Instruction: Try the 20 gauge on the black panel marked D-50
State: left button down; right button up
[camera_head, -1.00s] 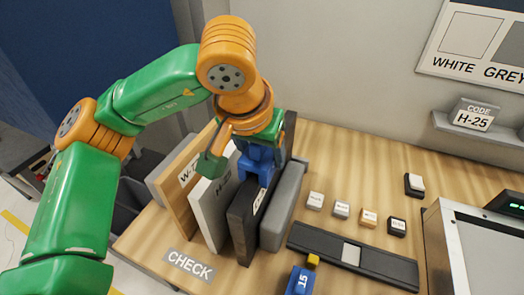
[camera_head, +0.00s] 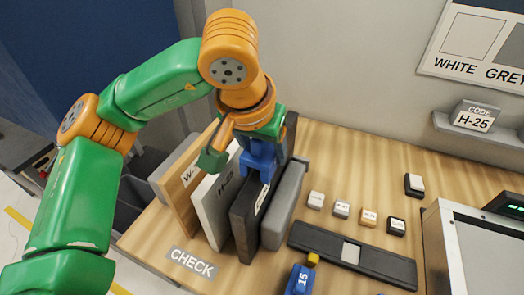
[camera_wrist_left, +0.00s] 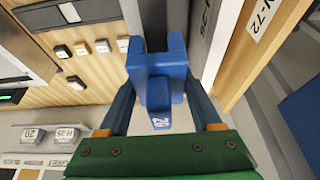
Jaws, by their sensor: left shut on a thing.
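The black panel (camera_head: 243,222) stands on edge in the row on the table, between a grey panel and a grey block. Its white label shows only in part and I cannot read it. My left gripper (camera_head: 257,148) is shut on the blue 20 gauge (camera_head: 258,163), above the black panel's top edge. The wrist view shows the gauge (camera_wrist_left: 155,75) with its forked end pointing away between my fingers (camera_wrist_left: 160,105). The fork appears to be at the panel's edge, but I cannot tell how far it is seated. My right gripper is not in view.
The wooden panel (camera_head: 178,196) and grey H-25 panel (camera_head: 214,218) stand left of the black one; the grey block (camera_head: 284,205) is close on its right. A blue 15 gauge (camera_head: 298,281), a dark rail (camera_head: 318,246) and several small labelled blocks lie to the right.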

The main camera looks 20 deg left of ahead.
pick_arm(q)
jog(key=shift+r+p, duration=2.3)
jog(key=shift+r, duration=0.6)
jog(key=shift+f, duration=0.1)
